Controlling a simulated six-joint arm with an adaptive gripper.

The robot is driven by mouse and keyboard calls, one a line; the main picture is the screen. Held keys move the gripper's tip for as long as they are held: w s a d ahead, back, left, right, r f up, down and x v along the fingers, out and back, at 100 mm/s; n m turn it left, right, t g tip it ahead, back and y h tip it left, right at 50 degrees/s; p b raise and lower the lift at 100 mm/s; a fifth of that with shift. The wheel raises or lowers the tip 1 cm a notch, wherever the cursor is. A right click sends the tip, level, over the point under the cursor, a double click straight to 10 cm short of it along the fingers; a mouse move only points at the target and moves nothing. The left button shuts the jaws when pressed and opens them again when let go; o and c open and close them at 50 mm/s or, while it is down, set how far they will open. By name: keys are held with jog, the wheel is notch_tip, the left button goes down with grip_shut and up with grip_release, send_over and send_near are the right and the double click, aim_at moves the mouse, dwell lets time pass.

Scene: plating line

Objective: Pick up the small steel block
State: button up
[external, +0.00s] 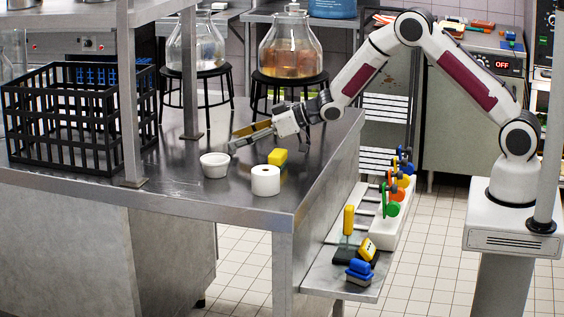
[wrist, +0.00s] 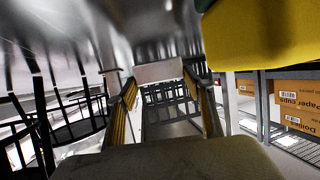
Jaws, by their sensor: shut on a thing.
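The small steel block (wrist: 158,71) shows as a pale grey block between my two fingertips in the wrist view. My gripper (external: 238,142) reaches left over the steel table, low above its top, between the white bowl and the back of the table. Its fingers, with yellow-brown sides, also show in the wrist view (wrist: 160,80), shut on the block. In the external view the block (external: 233,151) is tiny at the fingertips. I cannot tell whether it touches the table.
A black crate (external: 75,120) and a shelf post (external: 127,100) stand left.

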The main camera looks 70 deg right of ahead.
notch_tip(320, 180, up, 8)
jog(key=shift+r, duration=0.2)
dwell(0.8)
